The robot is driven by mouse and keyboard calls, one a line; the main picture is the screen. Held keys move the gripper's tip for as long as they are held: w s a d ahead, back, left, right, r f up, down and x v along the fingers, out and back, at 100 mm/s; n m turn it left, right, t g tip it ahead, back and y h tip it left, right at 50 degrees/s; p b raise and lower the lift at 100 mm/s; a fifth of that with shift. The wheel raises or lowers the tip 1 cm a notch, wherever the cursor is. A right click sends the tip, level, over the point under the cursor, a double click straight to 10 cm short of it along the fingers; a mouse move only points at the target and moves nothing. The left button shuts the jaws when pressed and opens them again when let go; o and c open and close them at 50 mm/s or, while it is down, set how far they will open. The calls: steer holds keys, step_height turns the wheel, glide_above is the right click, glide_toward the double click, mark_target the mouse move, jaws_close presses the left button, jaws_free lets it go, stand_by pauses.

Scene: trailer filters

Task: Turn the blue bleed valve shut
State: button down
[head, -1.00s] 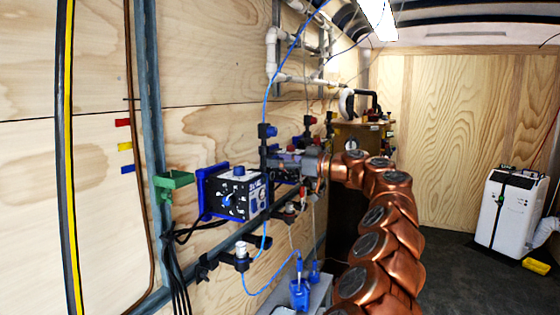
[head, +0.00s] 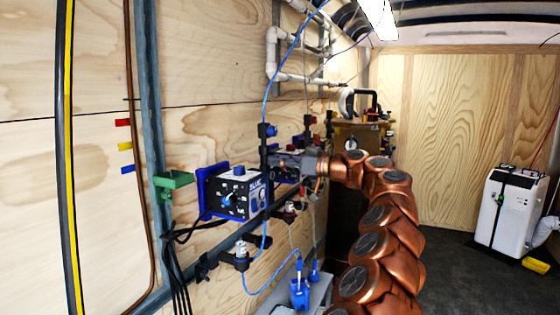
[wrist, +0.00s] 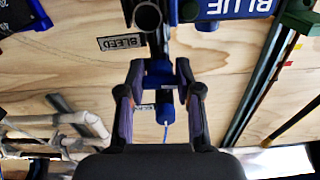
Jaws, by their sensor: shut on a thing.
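The blue bleed valve (wrist: 157,76) is between the fingers of my gripper (wrist: 158,92) in the wrist view. A BLEED label (wrist: 122,42) is on the plywood beside it. My gripper is shut on the valve, with one finger on each side; the exact contact is hard to see. In the head view my gripper (head: 290,160) is at the wall fittings, right of the blue box, and hides the valve's handle. A blue fitting with a thin blue tube (head: 267,131) stands just above it.
The blue filter box (head: 237,195) is left of my gripper, with a green bracket (head: 174,181) farther left. Pipes and a brass-coloured cabinet (head: 352,138) are beyond. A white machine (head: 503,208) stands at right on open dark floor.

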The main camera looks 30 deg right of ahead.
steer(key=shift+m, duration=0.5)
steer(key=c, duration=0.8)
jaws_free()
steer(key=shift+o, duration=0.2)
steer(key=v, duration=1.2)
